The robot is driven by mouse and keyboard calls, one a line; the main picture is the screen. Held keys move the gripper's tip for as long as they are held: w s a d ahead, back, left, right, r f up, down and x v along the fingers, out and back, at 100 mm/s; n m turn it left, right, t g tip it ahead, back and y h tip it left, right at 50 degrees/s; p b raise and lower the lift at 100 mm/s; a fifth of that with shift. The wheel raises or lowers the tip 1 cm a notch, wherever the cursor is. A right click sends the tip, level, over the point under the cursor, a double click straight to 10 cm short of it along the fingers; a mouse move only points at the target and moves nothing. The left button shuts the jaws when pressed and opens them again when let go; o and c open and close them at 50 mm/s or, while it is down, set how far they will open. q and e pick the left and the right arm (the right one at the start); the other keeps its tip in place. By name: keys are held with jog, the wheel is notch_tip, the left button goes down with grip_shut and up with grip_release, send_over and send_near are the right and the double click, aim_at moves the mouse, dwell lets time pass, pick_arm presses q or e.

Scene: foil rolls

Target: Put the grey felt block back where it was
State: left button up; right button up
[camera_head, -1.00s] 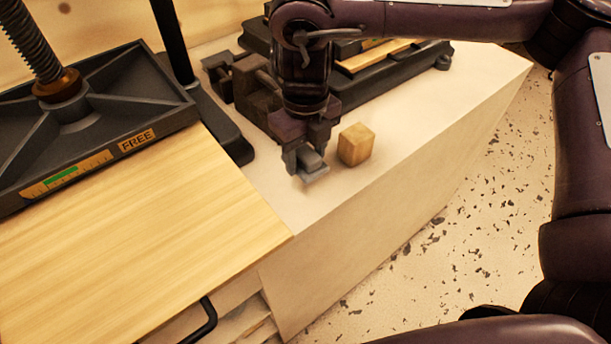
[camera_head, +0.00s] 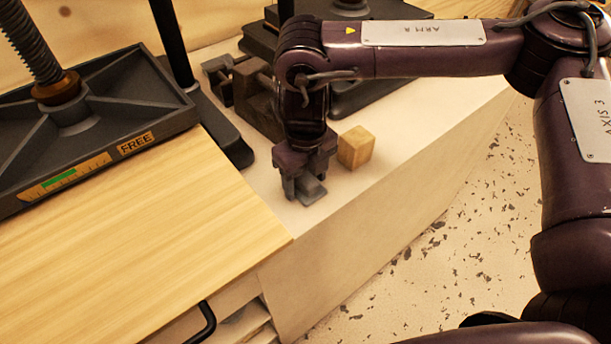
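The grey felt block (camera_head: 313,192) is between the fingers of my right gripper (camera_head: 304,187), low at the pale bench top near its front edge. My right gripper points down and looks shut on the block, though its fingers hide part of it. The block seems to touch the bench top or sit just above it. My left gripper is not in view.
A wooden cube (camera_head: 356,147) stands close to the right of my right gripper. A dark vise-like tool (camera_head: 255,95) lies behind it. A press with a dark plate (camera_head: 85,130) and a wooden board (camera_head: 130,250) fill the left. Bare bench top (camera_head: 420,125) lies to the right.

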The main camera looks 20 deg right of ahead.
aim_at(306, 177)
jog(key=shift+o, duration=1)
jog(key=shift+r, duration=0.3)
notch_tip(306, 177, up, 12)
jog(key=p, duration=0.1)
jog(key=shift+f, duration=0.1)
